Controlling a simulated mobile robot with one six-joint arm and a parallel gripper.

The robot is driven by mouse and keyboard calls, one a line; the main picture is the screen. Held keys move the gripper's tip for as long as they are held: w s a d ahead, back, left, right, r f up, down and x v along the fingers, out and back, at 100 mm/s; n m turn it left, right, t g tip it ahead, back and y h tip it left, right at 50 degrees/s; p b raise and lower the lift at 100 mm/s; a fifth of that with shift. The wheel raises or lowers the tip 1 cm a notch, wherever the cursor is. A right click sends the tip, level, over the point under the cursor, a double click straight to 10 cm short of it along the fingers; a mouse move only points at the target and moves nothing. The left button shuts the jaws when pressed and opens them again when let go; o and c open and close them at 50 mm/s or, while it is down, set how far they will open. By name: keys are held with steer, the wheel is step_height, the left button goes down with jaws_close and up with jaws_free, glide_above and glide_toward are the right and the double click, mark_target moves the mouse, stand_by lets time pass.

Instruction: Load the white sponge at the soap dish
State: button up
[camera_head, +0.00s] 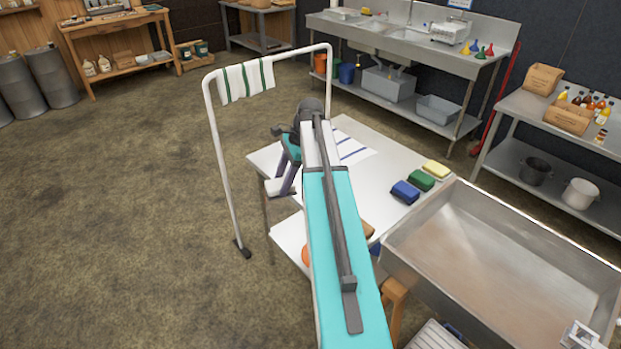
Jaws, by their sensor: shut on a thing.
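My gripper (283,188) is over the left part of the white table, beyond the teal arm link. Its fingers are shut on a small white block at their tips, which looks like the white sponge (274,187). The fingers partly cover it. I cannot tell whether the sponge touches the tabletop or is just above it. I cannot make out a soap dish.
Blue (405,192), green (421,181) and yellow (436,169) sponges lie in a row at the table's right (385,160). A striped cloth lies behind my gripper. A white rack (221,165) with a striped towel stands left. A large metal pan (500,240) stands right.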

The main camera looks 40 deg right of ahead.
steer(key=w+a+r+n+g+b, duration=0.1)
steer(key=a+n, duration=0.5)
steer(key=a, duration=0.9)
steer(key=w+a+n+g+b, duration=0.1)
steer(key=w+a+n+g, duration=0.2)
steer(key=a, duration=1.1)
steer(key=n, duration=0.3)
steer(key=shift+a+r+h, duration=0.35)
steer(key=shift+h, duration=0.05)
steer(key=shift+a, duration=0.1)
